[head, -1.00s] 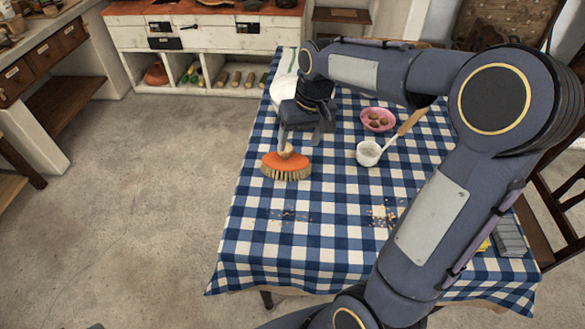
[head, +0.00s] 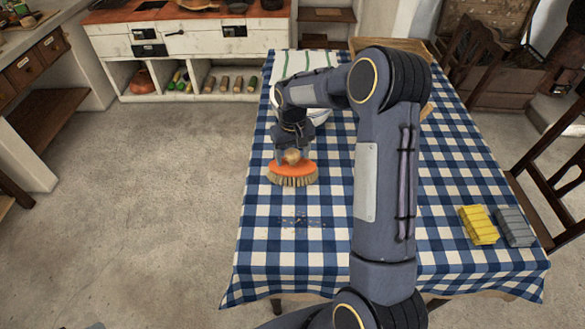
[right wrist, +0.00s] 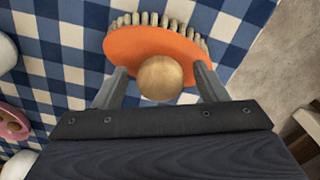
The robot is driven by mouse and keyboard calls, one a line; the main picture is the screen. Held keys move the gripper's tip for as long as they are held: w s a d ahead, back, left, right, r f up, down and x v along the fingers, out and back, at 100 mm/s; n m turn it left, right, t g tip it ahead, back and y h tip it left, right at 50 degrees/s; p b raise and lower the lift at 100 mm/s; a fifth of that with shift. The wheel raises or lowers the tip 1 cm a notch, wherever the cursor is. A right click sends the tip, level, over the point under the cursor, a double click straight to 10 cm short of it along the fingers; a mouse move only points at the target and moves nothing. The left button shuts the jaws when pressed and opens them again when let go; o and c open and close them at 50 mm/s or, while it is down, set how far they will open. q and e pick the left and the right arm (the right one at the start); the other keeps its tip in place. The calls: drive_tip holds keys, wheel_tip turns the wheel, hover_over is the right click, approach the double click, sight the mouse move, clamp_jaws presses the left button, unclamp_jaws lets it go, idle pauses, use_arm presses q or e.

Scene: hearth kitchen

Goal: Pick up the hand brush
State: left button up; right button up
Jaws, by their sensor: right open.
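The hand brush (head: 293,174) has an orange top, pale bristles and a round wooden knob. It stands bristles down on the blue checked tablecloth near the table's left edge. In the right wrist view, the open fingers of my right gripper (right wrist: 160,85) are on either side of the knob of the hand brush (right wrist: 150,45), with a gap at each side. Whether the fingertips touch the orange top I cannot tell. My left gripper is not in view.
The checked table (head: 270,265) has crumbs in front of the brush. A yellow sponge (head: 478,225) and a grey block (head: 515,227) lie at the right. A white bowl (head: 318,113) is partly hidden behind my arm. A chair (head: 550,190) stands at the right.

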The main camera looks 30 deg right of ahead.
drive_tip(key=shift+f, duration=0.2)
drive_tip(key=c, duration=1.4)
drive_tip(key=shift+c, duration=0.2)
drive_tip(key=shift+r, duration=0.1)
